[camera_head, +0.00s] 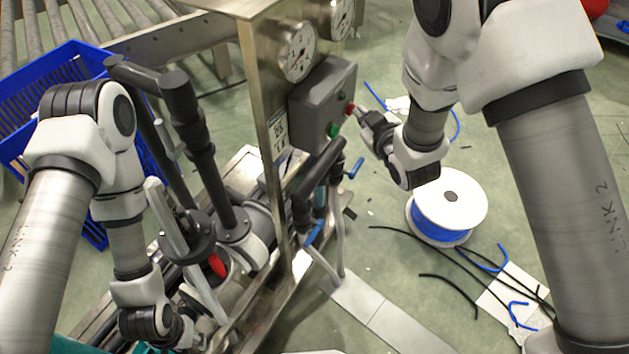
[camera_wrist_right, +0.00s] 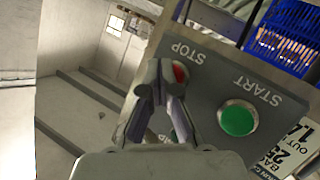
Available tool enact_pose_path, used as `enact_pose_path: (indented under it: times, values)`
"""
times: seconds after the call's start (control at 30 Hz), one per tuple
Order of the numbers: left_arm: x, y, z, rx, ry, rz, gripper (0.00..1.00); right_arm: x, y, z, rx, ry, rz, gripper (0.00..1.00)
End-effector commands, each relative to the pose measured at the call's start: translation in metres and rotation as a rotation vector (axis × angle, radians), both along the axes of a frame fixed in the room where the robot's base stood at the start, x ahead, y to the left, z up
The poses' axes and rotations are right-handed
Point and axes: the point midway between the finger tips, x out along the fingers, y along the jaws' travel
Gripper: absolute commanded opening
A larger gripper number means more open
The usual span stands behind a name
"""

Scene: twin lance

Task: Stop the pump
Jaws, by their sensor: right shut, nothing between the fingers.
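The grey control box (camera_head: 322,98) is mounted on the steel panel of the pump skid. Its red STOP button (camera_head: 350,108) sits above the green START button (camera_head: 333,130). My right gripper (camera_head: 360,112) is shut and empty, its tips right at the red button. In the right wrist view the fingertips (camera_wrist_right: 163,68) partly cover the red button (camera_wrist_right: 181,72), and the green button (camera_wrist_right: 237,118) is uncovered beside them. I cannot tell whether the tips touch or press the red button. My left arm reaches down at the left; its fingers cannot be made out.
Two gauges (camera_head: 298,52) sit above the box. Black pipes and valve handles (camera_head: 205,165) stand between my arms. A blue crate (camera_head: 50,75) is at the left. A cable spool (camera_head: 447,207) and loose cables lie on the floor at the right.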

Motion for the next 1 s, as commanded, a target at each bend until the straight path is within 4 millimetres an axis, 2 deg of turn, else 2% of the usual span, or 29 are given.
enact_pose_path:
  times: [0.5,1.0]
  values:
    - [0.000,0.000,-0.001,0.000,0.000,0.000,0.40,-0.006,-0.009,0.000,0.000,0.000,0.000,0.00]
    - [0.000,0.000,-0.008,0.000,0.000,0.000,0.40,-0.037,-0.055,0.000,0.002,0.000,-0.003,0.00]
